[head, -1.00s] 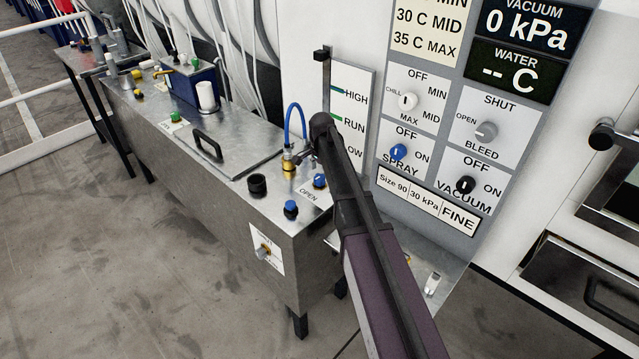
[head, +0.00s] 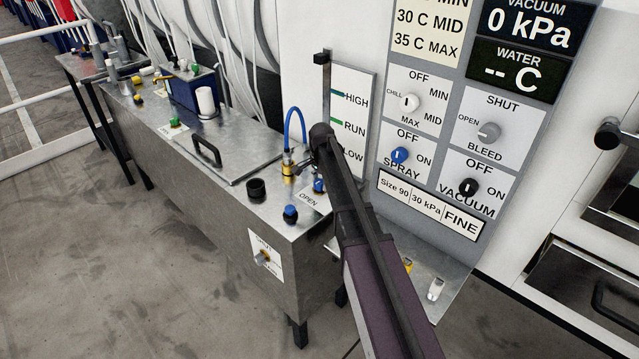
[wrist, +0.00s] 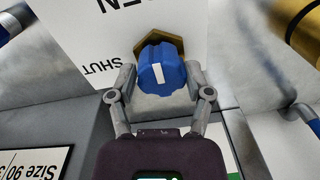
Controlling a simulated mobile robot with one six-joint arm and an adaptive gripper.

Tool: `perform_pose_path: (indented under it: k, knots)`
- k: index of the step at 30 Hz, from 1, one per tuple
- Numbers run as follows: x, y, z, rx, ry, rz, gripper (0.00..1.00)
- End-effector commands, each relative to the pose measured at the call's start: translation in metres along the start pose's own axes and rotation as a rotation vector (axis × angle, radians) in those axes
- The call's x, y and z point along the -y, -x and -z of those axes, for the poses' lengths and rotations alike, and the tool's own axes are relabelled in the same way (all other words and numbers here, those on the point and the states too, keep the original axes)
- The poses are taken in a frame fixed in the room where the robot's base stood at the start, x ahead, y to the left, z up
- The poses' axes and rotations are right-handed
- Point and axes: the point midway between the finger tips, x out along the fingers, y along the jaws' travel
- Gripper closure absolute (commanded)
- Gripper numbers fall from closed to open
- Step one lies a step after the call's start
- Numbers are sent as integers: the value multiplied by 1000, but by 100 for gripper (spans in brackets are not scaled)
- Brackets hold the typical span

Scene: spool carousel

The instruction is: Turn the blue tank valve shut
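The blue tank valve knob (wrist: 161,70) has a white pointer mark and a brass hexagonal base. In the wrist view its white plate (wrist: 85,35) reads SHUT and OPEN upside down. The pointer mark lies roughly upright in that view. My gripper (wrist: 161,75) has one finger on each side of the knob, close to it; I see no clear contact. In the head view the blue valve knob (head: 319,186) sits on the metal tank's top near its right end, partly behind my arm, beside the word OPEN. My fingers are mostly hidden there.
A brass fitting (head: 288,168) with a blue hose stands left of the valve. The control panel (head: 450,130) stands to the right.

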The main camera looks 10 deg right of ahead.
Motion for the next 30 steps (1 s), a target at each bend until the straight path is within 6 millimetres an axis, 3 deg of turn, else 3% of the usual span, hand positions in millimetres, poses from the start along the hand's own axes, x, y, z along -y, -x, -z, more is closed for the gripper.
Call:
perform_pose_path:
  k: [1, 3, 17, 30]
  knots:
    - [0, 0, 0, 0, 0, -2, 69]
    - [-1, 0, 0, 0, 0, -2, 89]
    - [-1, 0, -1, 3, 49, -4, 89]
    - [-1, 0, 0, 11, 338, -5, 89]
